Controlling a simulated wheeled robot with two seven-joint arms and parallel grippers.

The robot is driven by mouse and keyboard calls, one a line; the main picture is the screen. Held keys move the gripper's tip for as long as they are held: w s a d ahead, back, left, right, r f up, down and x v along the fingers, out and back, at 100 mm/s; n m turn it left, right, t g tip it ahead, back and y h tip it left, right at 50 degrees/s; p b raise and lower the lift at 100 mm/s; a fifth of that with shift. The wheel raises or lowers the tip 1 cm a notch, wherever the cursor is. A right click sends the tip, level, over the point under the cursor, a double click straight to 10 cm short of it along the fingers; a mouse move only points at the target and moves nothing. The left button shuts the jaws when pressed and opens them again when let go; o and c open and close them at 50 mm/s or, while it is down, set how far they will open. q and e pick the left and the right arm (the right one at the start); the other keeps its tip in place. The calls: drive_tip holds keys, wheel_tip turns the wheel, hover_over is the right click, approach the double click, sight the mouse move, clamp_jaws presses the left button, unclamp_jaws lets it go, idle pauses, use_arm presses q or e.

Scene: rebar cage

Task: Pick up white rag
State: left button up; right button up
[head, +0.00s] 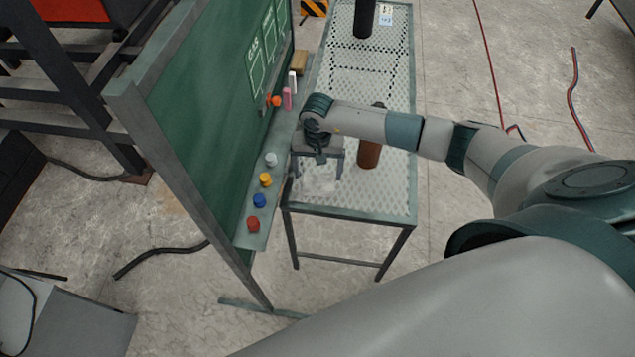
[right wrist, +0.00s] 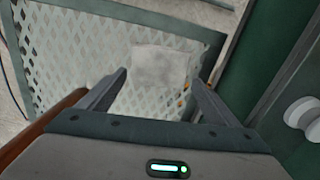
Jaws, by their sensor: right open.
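The white rag (right wrist: 160,64) lies flat on the mesh top of the table in the right wrist view. In the head view the rag (head: 317,187) is a faint pale patch near the table's front left corner. My right gripper (head: 318,176) points down over it with its fingers apart and nothing between them. In the right wrist view the open fingers (right wrist: 158,79) frame the rag from either side, and it appears beyond the tips. The exact height of the fingertips above it is hard to tell. My left gripper is not in view.
The mesh table (head: 395,195) has a brown cylinder (head: 369,154) close to the right of my gripper and a black cylinder (head: 364,18) at the back. A green board (head: 205,110) stands left, its ledge (head: 282,135) holding several coloured caps, including a red one (head: 253,223).

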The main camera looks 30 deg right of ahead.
drive_tip(key=shift+f, duration=1.25)
drive_tip(key=c, duration=0.8)
